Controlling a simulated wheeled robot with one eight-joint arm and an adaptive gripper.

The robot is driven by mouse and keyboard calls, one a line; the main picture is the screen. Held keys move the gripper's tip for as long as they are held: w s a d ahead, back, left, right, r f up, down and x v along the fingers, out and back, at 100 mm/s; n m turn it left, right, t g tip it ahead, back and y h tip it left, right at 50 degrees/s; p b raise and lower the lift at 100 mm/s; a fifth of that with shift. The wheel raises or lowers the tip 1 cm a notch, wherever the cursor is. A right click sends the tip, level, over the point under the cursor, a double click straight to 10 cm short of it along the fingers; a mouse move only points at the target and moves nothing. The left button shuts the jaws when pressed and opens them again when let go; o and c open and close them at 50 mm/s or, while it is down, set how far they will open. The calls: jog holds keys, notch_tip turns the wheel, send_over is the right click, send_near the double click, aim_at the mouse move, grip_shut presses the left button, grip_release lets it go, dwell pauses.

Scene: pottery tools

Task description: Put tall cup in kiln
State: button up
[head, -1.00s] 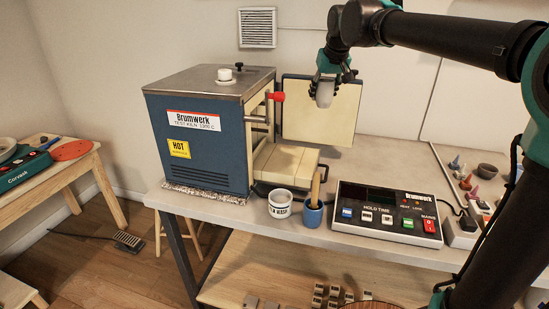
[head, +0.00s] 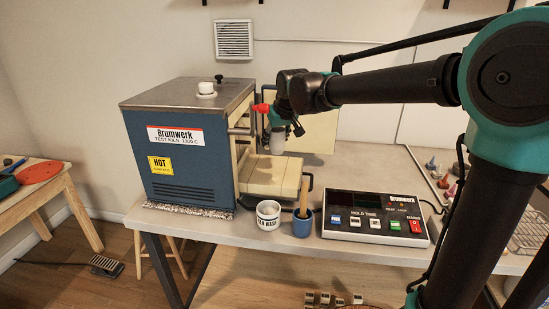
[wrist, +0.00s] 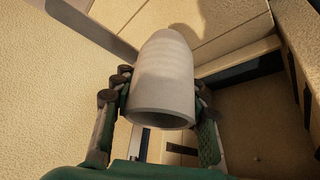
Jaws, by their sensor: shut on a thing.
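The tall cup (wrist: 165,75) is pale grey and tapered, with its open rim toward the wrist camera. My gripper (wrist: 160,100) is shut on it, one finger on each side. In the head view the cup (head: 278,141) hangs below my gripper (head: 278,125), by the open front of the kiln. The kiln (head: 188,150) is a blue box with a metal top and its door swung open. A cream brick ledge (head: 270,175) sticks out at its front, below the cup. The kiln's inside is mostly hidden in the head view.
A white wash pot (head: 268,215) and a blue pot with a wooden handle (head: 302,222) stand in front of the ledge. A control box (head: 375,217) lies to their right. The open kiln door (head: 312,133) stands behind my gripper. A red knob (head: 263,108) is close to it.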

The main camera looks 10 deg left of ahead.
aim_at(281, 141)
jog(key=shift+f, duration=3.3)
jog(key=o, duration=1.3)
jog(key=shift+f, duration=0.1)
jog(key=v, duration=1.2)
